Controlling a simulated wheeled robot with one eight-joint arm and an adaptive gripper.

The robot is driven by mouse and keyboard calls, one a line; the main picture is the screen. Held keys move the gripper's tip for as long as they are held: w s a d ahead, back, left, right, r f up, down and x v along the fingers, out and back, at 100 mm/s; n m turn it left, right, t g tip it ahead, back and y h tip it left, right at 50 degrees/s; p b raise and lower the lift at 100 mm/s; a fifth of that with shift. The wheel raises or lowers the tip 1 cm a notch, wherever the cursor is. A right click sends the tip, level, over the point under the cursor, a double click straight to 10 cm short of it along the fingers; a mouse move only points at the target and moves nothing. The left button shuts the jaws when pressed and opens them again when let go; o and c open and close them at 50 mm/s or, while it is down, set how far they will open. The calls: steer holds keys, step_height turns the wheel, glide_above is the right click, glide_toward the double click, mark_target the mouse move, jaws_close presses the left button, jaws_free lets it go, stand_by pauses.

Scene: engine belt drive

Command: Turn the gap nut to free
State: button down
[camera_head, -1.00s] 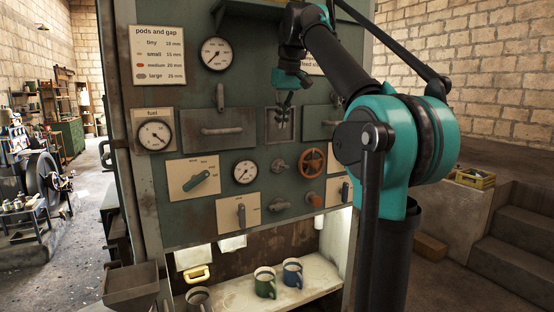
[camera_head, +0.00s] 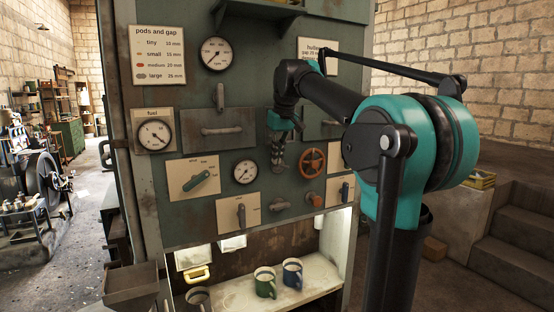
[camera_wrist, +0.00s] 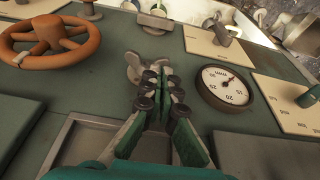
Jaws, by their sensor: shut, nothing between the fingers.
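The gap nut, a grey metal wing nut (camera_wrist: 134,66), shows in the wrist view on the green panel, between the orange handwheel and a round white dial (camera_wrist: 225,86). It is partly hidden by my fingers. My gripper (camera_wrist: 163,74) is shut and empty, with its dark fingertips right beside the nut; I cannot tell whether they touch it. In the head view my gripper (camera_head: 278,166) is in front of the panel between the dial (camera_head: 245,172) and the wheel, and covers most of the nut.
The orange handwheel (camera_head: 312,162) is close on the right; it also shows in the wrist view (camera_wrist: 46,40). Another grey fitting (camera_head: 279,204) sits below my gripper. A lever plate (camera_head: 193,178) is farther left. A green mug (camera_head: 265,282) and a blue mug (camera_head: 292,273) stand on the shelf below.

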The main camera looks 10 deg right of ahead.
steer(key=shift+f, duration=0.4)
